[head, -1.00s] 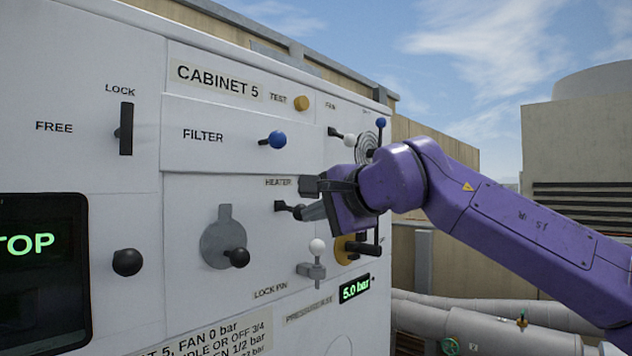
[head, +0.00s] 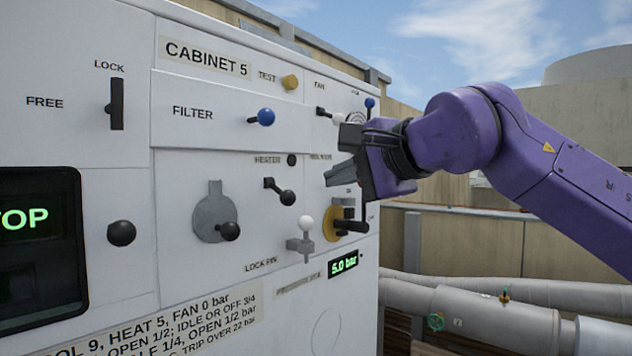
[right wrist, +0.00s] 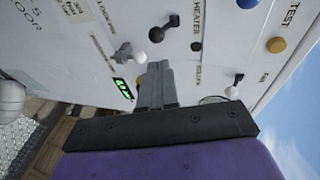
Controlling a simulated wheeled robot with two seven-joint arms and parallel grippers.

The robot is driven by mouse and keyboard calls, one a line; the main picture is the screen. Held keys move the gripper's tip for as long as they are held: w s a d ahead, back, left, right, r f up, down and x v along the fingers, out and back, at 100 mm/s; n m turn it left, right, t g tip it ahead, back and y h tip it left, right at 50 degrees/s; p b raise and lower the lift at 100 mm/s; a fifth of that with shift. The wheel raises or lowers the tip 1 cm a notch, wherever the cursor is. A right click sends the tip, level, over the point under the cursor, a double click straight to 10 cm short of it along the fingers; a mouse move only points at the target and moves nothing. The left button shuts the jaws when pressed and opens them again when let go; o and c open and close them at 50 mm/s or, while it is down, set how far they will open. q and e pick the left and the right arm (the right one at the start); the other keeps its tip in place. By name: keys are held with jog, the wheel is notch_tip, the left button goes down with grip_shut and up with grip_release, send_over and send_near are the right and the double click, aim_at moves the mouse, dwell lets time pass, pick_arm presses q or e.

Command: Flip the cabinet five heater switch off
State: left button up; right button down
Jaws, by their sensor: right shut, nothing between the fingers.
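The heater switch (head: 281,191) is a black toggle with a round knob under the HEATER label on the cabinet 5 panel (head: 225,90). Its lever points right and down in the head view. It also shows in the right wrist view (right wrist: 164,27), near the top. My right gripper (head: 338,152) is shut and empty, up and to the right of the switch, apart from it. In the right wrist view its shut fingers (right wrist: 156,85) point toward the panel below the switch. My left gripper is not in view.
Close by are the white-knobbed lock pin (head: 305,232), the yellow rotary handle (head: 337,226), the blue filter knob (head: 265,117) and the white fan knob (head: 338,118). A green 5.0 bar display (head: 343,264) sits low on the panel. Pipes (head: 480,310) run at the lower right.

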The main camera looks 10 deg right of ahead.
jog(key=v, duration=0.4)
jog(key=shift+r+b, duration=0.15)
jog(key=shift+b, duration=0.15)
jog(key=shift+a, duration=0.1)
